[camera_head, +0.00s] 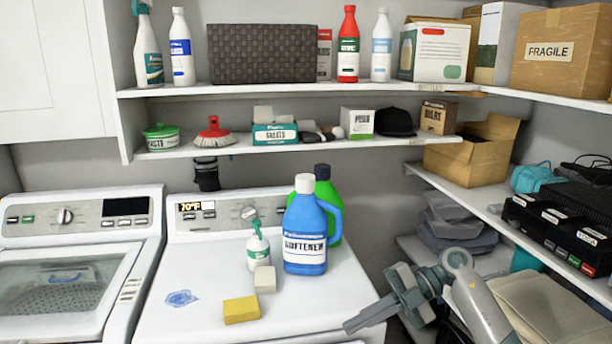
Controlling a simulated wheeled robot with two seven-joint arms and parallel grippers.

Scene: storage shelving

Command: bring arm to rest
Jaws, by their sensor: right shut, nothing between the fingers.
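My right gripper (368,317) is at the lower right in the head view, in front of the right edge of the dryer-like machine's white top. Its fingers point down and to the left. They are shut with nothing between them. My right arm (480,305) comes in from the bottom right. The gripper is apart from the bottles and the sponge. My left gripper is not in view.
A blue softener bottle (305,235), a green bottle (327,190), a small spray bottle (258,250) and a yellow sponge (241,310) stand or lie on the white machine top (200,270). Shelves (300,88) line the back wall. A right-hand shelf (470,205) holds black bins.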

